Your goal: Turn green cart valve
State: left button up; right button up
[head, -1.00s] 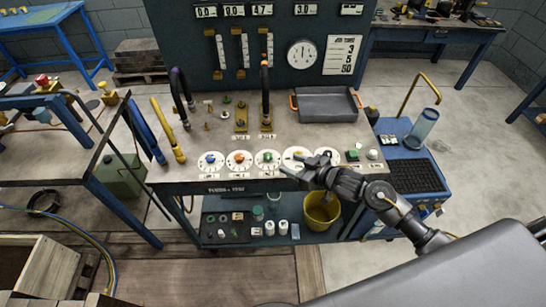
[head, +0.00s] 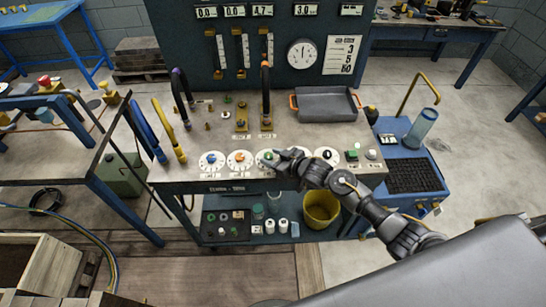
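The green valve knob (head: 268,155) sits on a white round dial, third from the left in the row on the front of the cart top (head: 215,138). My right gripper (head: 275,159) comes in from the right with its fingertips at this dial. The fingers cover the right part of the knob and dial. I cannot tell whether they touch the knob or how far apart they are. My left gripper is not in view.
Neighbouring dials carry a blue knob (head: 210,158), an orange knob (head: 239,157) and a black knob (head: 327,154). A hose loop (head: 265,88) and a grey tray (head: 326,105) stand behind. A yellow bucket (head: 321,209) is on the lower shelf.

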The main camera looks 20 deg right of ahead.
jog(key=c, duration=0.8)
jog(key=shift+s+a+m+t+h+p, duration=0.1)
jog(key=shift+m+t+h+p, duration=0.2)
jog(key=shift+m+h+p, duration=0.25)
jog(key=o, duration=1)
jog(key=shift+c, duration=0.2)
jog(key=b+v, duration=0.2)
jog(key=v, duration=0.8)
jog(key=shift+s+r, duration=0.15)
jog(key=shift+s, duration=0.2)
